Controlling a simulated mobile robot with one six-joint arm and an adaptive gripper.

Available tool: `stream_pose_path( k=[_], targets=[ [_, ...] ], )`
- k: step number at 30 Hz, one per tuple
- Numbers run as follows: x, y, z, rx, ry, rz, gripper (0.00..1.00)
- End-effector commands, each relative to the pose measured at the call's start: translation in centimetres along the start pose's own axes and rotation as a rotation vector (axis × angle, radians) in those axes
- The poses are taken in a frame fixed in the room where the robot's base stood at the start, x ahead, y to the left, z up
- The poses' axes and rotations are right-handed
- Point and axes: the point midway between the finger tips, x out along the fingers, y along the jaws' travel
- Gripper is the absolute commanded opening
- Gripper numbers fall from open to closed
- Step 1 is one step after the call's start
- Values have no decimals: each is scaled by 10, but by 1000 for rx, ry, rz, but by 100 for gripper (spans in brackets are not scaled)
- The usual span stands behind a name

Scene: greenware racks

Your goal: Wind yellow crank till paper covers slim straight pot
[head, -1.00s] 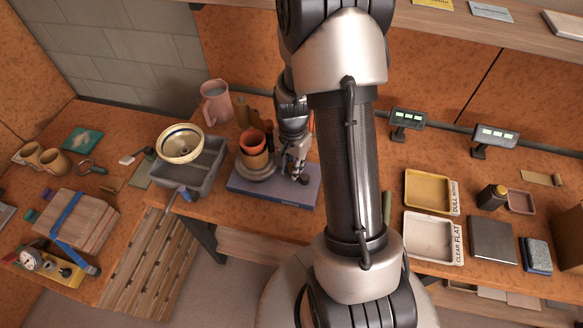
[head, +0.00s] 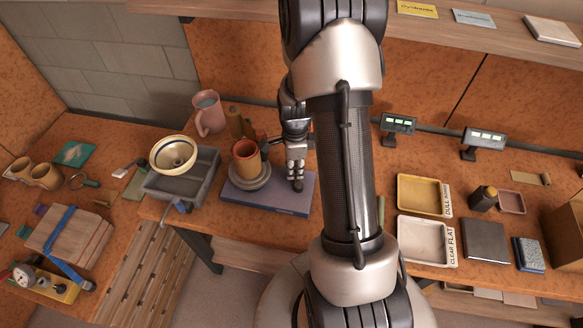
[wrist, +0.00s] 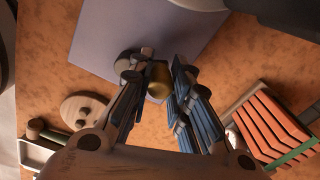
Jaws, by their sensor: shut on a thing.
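A terracotta-coloured straight pot (head: 246,162) stands upright on a round grey turntable on a blue-grey base (head: 272,203). My gripper (head: 296,180) points down over the right part of that base, to the right of the pot. In the wrist view, my gripper (wrist: 156,82) is shut on a yellow-brown crank knob (wrist: 159,75), with blue-faced fingers on both sides. Beneath it, the base (wrist: 105,35) shows as a grey-lilac plate. The crank's arm is mostly hidden by the fingers. I cannot make out paper on the pot.
A grey basin (head: 205,166) with a bowl (head: 173,154) stands left of the base. A pink mug (head: 207,113) is behind. Yellow (head: 424,209) and white (head: 404,240) trays lie to the right. In the wrist view, an orange-slatted rack (wrist: 270,125) is close at right.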

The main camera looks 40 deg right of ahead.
Motion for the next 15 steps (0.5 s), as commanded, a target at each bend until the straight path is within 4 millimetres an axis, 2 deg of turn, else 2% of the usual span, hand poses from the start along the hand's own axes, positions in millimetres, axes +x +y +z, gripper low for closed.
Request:
stream_pose_path(
  k=[6, 15],
  targets=[
    [-1, -2, -5, 127, 0, -3, 0],
    [0, -2, -9, 212, 0, -3, 0]
  ],
)
